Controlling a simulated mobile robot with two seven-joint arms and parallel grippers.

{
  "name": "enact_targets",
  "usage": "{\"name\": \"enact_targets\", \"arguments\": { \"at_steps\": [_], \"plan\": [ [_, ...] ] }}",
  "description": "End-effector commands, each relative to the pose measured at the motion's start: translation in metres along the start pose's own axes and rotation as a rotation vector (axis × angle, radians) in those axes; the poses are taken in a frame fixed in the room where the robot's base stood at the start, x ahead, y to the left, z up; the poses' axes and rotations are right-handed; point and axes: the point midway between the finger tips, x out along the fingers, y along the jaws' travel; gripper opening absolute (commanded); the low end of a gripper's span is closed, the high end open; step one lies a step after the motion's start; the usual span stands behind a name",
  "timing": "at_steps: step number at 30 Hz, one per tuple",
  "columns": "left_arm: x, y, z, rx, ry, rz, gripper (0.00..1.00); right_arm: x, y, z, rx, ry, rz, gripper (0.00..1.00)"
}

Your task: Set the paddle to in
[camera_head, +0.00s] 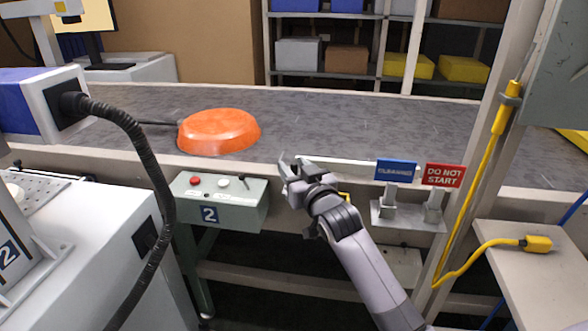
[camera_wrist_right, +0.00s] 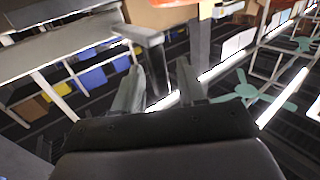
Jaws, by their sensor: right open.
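A long pale bar (camera_head: 365,171), which may be the paddle, lies along the near edge of the conveyor, just right of my right gripper. I cannot tell its setting. My right gripper (camera_head: 292,165) is open at that near edge, close to the bar's left end; I cannot tell whether they touch. In the right wrist view its two fingers (camera_wrist_right: 160,88) stand apart, with a grey T-shaped piece (camera_wrist_right: 138,36) beyond them that I cannot identify. My left gripper is out of view.
An orange pan (camera_head: 220,132) lies on the conveyor belt (camera_head: 330,115). A control box (camera_head: 218,208) marked 2 stands left of my gripper. A black hose (camera_head: 150,180) hangs at left.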

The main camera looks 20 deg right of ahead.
Motion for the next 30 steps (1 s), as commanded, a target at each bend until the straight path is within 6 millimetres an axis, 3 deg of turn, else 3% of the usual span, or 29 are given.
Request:
{"name": "enact_targets", "arguments": {
  "at_steps": [10, 11, 14, 15, 30],
  "plan": [
    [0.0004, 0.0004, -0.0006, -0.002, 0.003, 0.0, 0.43, 0.0041, -0.0004, -0.0003, 0.0, 0.001, -0.001, 0.41],
    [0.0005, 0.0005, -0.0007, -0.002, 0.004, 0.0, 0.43, 0.0041, -0.0004, -0.0003, 0.0, 0.001, -0.001, 0.37],
    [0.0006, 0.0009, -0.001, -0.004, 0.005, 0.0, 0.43, 0.004, -0.0004, -0.0003, 0.0, 0.001, -0.001, 0.05],
    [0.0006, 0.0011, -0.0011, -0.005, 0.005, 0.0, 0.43, 0.004, -0.0004, -0.0002, 0.0, 0.001, -0.001, 0.0],
    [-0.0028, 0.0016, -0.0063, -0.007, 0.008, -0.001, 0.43, -0.0006, 0.0091, 0.0003, -0.001, -0.002, -0.017, 0.0]
  ]
}}
